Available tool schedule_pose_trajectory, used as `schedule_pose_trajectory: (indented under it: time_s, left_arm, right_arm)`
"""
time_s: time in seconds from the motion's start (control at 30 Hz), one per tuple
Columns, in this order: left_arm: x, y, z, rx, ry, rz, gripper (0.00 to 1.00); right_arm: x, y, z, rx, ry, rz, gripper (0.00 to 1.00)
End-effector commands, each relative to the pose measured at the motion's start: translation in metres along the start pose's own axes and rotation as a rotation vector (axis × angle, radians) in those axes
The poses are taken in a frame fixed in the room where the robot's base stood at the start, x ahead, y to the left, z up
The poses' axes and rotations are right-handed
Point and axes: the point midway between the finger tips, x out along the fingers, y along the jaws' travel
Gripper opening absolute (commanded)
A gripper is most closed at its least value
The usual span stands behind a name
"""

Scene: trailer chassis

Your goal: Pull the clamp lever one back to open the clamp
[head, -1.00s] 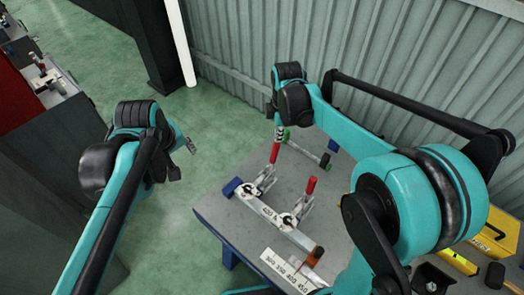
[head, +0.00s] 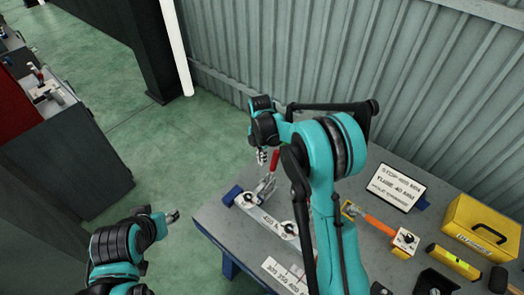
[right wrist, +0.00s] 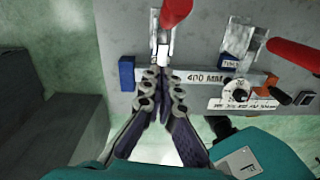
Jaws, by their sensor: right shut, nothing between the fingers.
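A toggle clamp (head: 266,187) with a red-gripped lever (head: 275,160) stands near the blue end block of the metal bar, its lever pointing up. In the right wrist view the red grip (right wrist: 175,12) is at the top, just beyond my right fingertips (right wrist: 163,70). My right gripper (head: 262,156) is shut and empty, just left of the red grip; whether it touches the clamp I cannot tell. A second red-gripped lever (right wrist: 292,52) lies to the right in the wrist view; my right arm hides it in the head view. My left gripper (head: 172,216) hangs left of the table.
The bar (right wrist: 200,76) marked 400 MM lies along the table edge with a blue block (right wrist: 127,73). A corrugated wall stands behind.

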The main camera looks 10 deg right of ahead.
Motion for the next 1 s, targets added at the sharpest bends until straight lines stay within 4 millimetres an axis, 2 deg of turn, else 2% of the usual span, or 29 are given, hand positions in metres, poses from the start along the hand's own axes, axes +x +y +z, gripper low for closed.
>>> schedule_pose_trajectory:
  time_s: [0.1,0.2,0.4,1.0]
  left_arm:
    - [0.002,0.000,0.001,0.000,0.000,0.000,0.45]
    - [0.000,0.000,0.000,0.000,0.000,0.000,0.45]
    - [0.000,0.000,0.000,-0.001,-0.001,0.000,0.45]
    - [0.002,0.000,0.002,-0.001,-0.001,0.000,0.45]
  right_arm:
    - [0.025,0.000,0.000,0.001,0.000,0.000,0.00]
    - [0.025,0.000,0.019,0.004,0.000,0.000,0.00]
    - [0.029,0.000,0.036,0.002,0.000,0.000,0.00]
    - [0.031,0.001,0.043,0.001,0.000,0.000,0.00]
